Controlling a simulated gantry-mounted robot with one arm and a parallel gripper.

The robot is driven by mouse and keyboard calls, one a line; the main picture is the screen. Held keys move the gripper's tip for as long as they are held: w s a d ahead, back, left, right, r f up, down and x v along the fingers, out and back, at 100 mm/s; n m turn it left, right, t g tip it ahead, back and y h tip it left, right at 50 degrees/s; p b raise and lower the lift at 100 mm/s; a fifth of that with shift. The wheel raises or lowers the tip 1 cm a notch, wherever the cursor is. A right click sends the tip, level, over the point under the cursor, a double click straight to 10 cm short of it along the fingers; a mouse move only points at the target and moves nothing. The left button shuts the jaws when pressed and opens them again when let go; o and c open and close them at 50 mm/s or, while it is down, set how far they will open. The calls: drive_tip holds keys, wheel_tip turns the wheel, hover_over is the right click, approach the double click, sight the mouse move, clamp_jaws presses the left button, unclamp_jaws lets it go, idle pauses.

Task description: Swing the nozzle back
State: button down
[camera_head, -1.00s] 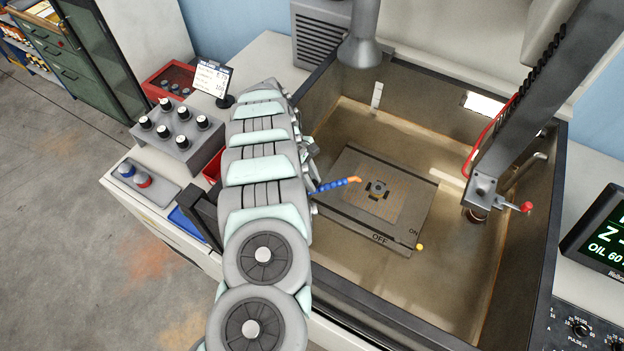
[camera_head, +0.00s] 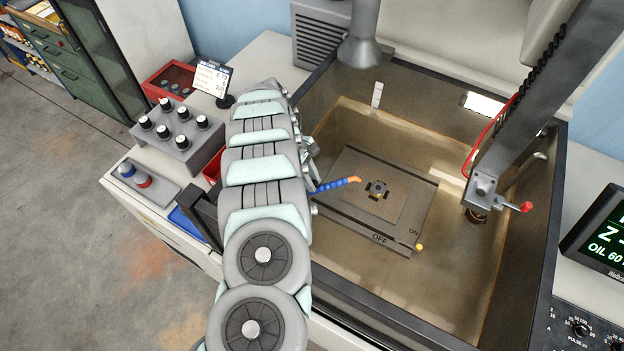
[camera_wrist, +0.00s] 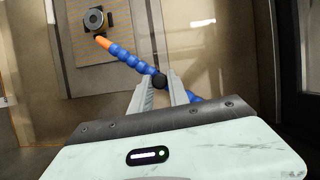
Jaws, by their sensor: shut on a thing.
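The nozzle is a blue segmented hose with an orange tip. In the head view the nozzle (camera_head: 335,185) sticks out to the right from behind my arm, its tip over the left part of the plate in the tank. In the wrist view the nozzle (camera_wrist: 130,59) runs from lower right to upper left, and its orange tip points at a round dark part (camera_wrist: 95,19) on the plate. My gripper (camera_wrist: 161,84) is shut on the nozzle, its fingers either side of a dark piece on the hose.
The magnetic chuck (camera_head: 400,238), marked ON and OFF, lies on the tank floor under a perforated plate. The tank wall (camera_head: 548,230) surrounds it. A machine head (camera_head: 483,187) with a red-knobbed lever hangs at right. A knob box (camera_head: 180,135) stands left of my arm.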

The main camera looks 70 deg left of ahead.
drive_tip(key=shift+a+f+b, duration=0.2)
drive_tip(key=shift+b, duration=0.15)
drive_tip(key=a+n+b, duration=0.1)
drive_tip(key=a+n+y+b, duration=0.1)
drive_tip(key=a+b, duration=0.1)
drive_tip(key=a+n+t+b, duration=0.1)
drive_tip(key=a+n+b, duration=0.1)
drive_tip(key=shift+s+r, duration=0.15)
drive_tip(key=shift+s, duration=0.2)
drive_tip(key=c, duration=1.3)
unclamp_jaws()
drive_tip(key=shift+o, duration=0.2)
drive_tip(key=shift+r, duration=0.1)
drive_tip(key=b+v, duration=0.1)
drive_tip(key=v, duration=0.9)
drive_tip(key=shift+s+r, duration=0.2)
drive_tip(key=shift+r, duration=0.15)
